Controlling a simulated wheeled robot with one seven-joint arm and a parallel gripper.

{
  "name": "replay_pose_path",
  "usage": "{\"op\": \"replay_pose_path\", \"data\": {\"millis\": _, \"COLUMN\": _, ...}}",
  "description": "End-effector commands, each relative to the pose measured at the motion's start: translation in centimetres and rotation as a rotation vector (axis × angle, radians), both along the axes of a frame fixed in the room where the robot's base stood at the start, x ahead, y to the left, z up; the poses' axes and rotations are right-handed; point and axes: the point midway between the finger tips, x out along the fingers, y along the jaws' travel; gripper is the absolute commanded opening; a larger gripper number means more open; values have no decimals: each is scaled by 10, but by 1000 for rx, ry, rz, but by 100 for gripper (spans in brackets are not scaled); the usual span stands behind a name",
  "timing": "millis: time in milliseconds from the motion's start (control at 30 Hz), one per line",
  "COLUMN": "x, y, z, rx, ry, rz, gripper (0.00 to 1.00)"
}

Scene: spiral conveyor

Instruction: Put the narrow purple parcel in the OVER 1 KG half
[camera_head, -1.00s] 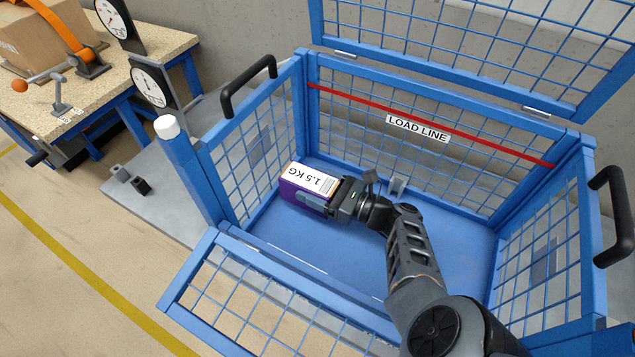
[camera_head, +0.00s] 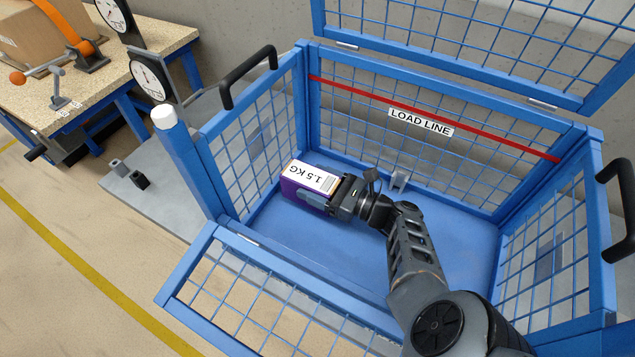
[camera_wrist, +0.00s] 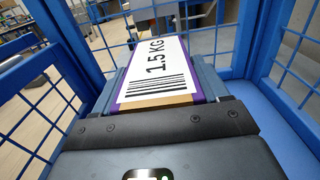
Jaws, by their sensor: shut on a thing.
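The narrow purple parcel (camera_head: 304,187) is inside the blue mesh cage (camera_head: 369,278), toward its left side. Its white label reads 1.5 KG with a barcode; the label (camera_wrist: 158,72) also fills the middle of the wrist view. My gripper (camera_head: 335,196) is shut on the parcel's near right end, with the arm reaching in from the lower right. The parcel lies on its side close to the cage floor (camera_head: 285,228); I cannot tell whether it touches it. No OVER 1 KG marking is readable in these frames.
The cage's front flap (camera_head: 250,290) hangs open and its mesh lid (camera_head: 470,45) is raised. A red load line (camera_head: 430,118) crosses the back wall. The cage floor right of the parcel is mostly clear. A workbench (camera_head: 150,40) with a carton stands at upper left.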

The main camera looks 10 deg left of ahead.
Motion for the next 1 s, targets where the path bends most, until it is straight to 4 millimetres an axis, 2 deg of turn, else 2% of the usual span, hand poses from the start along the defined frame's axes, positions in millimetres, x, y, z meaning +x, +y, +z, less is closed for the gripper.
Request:
{"op": "replay_pose_path", "data": {"millis": 33, "x": 0, "y": 0, "z": 1, "rx": 0, "ry": 0, "rz": 0, "gripper": 76}}
{"op": "replay_pose_path", "data": {"millis": 300, "x": 0, "y": 0, "z": 1, "rx": 0, "ry": 0, "rz": 0, "gripper": 99}}
{"op": "replay_pose_path", "data": {"millis": 567, "x": 0, "y": 0, "z": 3, "rx": 0, "ry": 0, "rz": 0, "gripper": 99}}
{"op": "replay_pose_path", "data": {"millis": 733, "x": 0, "y": 0, "z": 17, "rx": 0, "ry": -1, "rz": 0, "gripper": 99}}
{"op": "replay_pose_path", "data": {"millis": 1000, "x": -20, "y": -56, "z": 14, "rx": -2, "ry": 0, "rz": -3, "gripper": 99}}
